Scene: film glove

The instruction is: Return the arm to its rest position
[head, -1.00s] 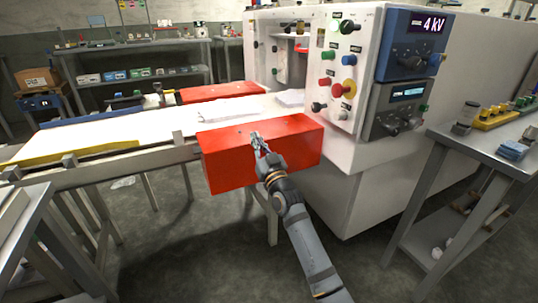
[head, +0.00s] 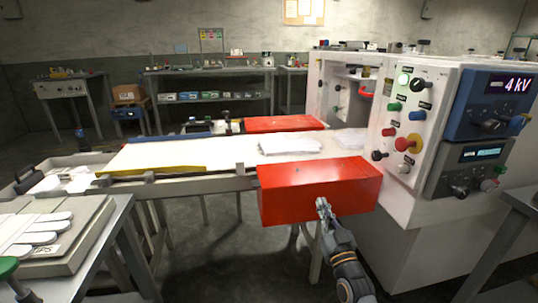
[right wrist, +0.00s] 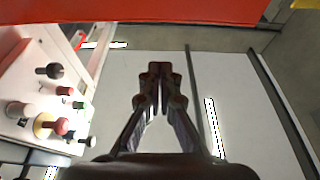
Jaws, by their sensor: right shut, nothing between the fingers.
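My right gripper (head: 322,208) is in front of the lower front face of the red box (head: 320,190) at the near edge of the conveyor table. Its fingers are together and hold nothing. In the right wrist view the shut fingers (right wrist: 160,75) point up the picture, with red surface (right wrist: 150,10) along the top edge. I cannot tell whether the fingertips touch the box. My right arm comes in from the lower right of the head view. My left gripper does not show.
The white machine (head: 400,215) with its knob panel stands to the right of the gripper. The white conveyor table (head: 215,160) runs left.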

